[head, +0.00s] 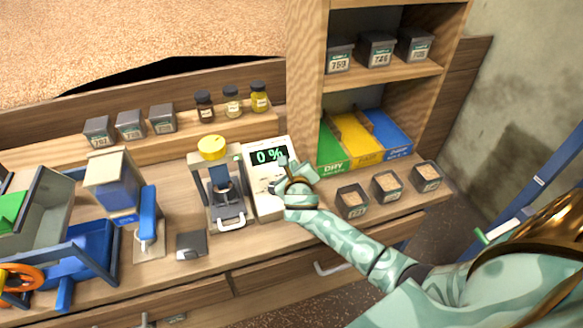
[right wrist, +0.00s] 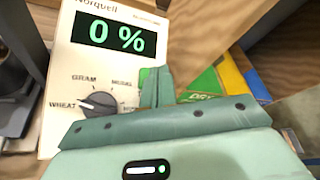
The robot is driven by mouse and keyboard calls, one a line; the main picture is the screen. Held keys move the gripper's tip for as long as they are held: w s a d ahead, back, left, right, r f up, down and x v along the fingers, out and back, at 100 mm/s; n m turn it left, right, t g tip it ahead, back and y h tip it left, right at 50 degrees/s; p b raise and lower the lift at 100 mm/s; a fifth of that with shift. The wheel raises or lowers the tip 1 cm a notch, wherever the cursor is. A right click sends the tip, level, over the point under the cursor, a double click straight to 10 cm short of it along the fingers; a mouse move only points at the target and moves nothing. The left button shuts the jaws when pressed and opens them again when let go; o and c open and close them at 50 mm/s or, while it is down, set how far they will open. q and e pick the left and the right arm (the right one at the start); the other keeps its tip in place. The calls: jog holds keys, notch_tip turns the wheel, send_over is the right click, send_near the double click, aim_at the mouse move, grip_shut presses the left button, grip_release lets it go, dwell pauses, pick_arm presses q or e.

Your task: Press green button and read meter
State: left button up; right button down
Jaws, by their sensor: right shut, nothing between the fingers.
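The white moisture meter (head: 262,207) stands on the bench in the head view, its dark display reading 0 % in green. It also shows large in the right wrist view (right wrist: 62,95), with the display (right wrist: 117,37) at 0 % and a grey dial (right wrist: 100,104) whose pointer is toward WHEAT. A sliver of the green button (right wrist: 144,76) shows beside my right gripper's fingers (right wrist: 157,86). My right gripper (head: 284,168) is shut and empty, in front of the meter's right side. It hides most of the button, and I cannot tell whether it touches. My left gripper is not in view.
A small press with a yellow knob (head: 212,148) stands left of the meter. Green, yellow and blue trays (head: 352,138) and small grain boxes (head: 351,201) sit to the right. Several lidded jars (head: 231,101) stand on a ledge behind.

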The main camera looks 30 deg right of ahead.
jog(key=shift+f, duration=0.1)
dwell(0.7)
jog(key=shift+w+f, duration=0.2)
jog(key=shift+f, duration=0.05)
jog(key=shift+w+d+f+b, duration=0.1)
jog(key=shift+w+f+b, duration=0.05)
jog(key=shift+f+b, duration=0.3)
dwell(0.8)
jog(key=shift+r, duration=0.1)
jog(key=shift+s+r+p, duration=0.4)
jog(key=shift+r+p, duration=0.35)
jog(key=shift+p, duration=0.55)
jog(key=shift+s+r+p, duration=0.1)
jog(key=shift+r+p, duration=0.35)
jog(key=shift+p, duration=0.15)
jog(key=r+p, duration=0.1)
jog(key=s+r+p, duration=0.1)
jog(key=p, duration=0.1)
jog(key=s+r+p, duration=0.1)
jog(key=shift+a+r+p, duration=0.3)
jog(key=shift+a+p, duration=0.05)
jog(key=shift+p, duration=0.05)
